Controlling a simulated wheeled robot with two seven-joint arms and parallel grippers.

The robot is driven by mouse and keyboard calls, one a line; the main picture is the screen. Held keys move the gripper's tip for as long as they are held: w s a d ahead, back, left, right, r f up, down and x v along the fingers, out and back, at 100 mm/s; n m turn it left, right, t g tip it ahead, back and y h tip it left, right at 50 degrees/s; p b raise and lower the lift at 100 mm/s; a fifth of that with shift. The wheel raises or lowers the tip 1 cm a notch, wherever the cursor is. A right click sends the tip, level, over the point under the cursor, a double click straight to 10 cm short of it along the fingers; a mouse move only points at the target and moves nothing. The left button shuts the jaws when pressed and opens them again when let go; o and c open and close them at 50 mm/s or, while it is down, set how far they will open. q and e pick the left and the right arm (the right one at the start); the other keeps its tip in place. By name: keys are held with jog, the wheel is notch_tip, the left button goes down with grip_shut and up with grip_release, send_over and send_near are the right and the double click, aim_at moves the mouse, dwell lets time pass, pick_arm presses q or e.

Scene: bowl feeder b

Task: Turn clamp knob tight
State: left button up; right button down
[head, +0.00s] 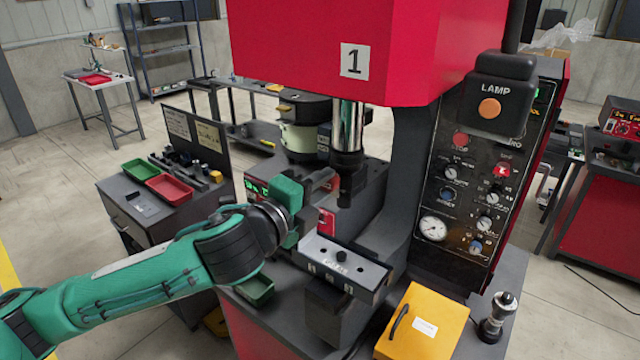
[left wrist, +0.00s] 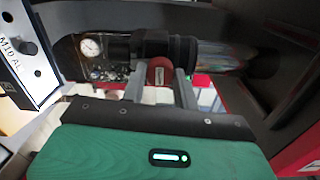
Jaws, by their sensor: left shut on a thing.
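The red clamp knob (left wrist: 160,72) shows between the two grey fingers of my left gripper (left wrist: 161,85) in the left wrist view, just under the dark spindle end (left wrist: 155,46). My left gripper (head: 326,182) is shut on the knob. In the head view its fingers reach right toward the steel and black spindle (head: 347,150) of the red press; the knob itself is hard to make out there. My right gripper is in neither view.
A grey block fixture (head: 343,262) sits just below the gripper. A yellow box (head: 422,325) with a handle stands front right. The control panel (head: 470,200) with knobs and a gauge is to the right. Green (head: 139,172) and red trays (head: 170,187) lie on the left bench.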

pick_arm(q)
jog(key=shift+w+m, duration=0.1)
jog(key=shift+m, duration=0.2)
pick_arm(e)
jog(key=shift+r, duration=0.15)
pick_arm(q)
jog(key=o, duration=1)
jog(key=shift+a, duration=0.1)
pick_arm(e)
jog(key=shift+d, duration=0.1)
pick_arm(q)
jog(key=shift+s+a, duration=0.1)
jog(key=shift+s, duration=0.2)
jog(key=shift+b+v, duration=6.55)
jog(key=shift+b, duration=1.45)
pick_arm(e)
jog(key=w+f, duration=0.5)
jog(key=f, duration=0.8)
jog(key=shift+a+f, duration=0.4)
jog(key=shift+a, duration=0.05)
pick_arm(q)
jog(key=shift+a, duration=0.1)
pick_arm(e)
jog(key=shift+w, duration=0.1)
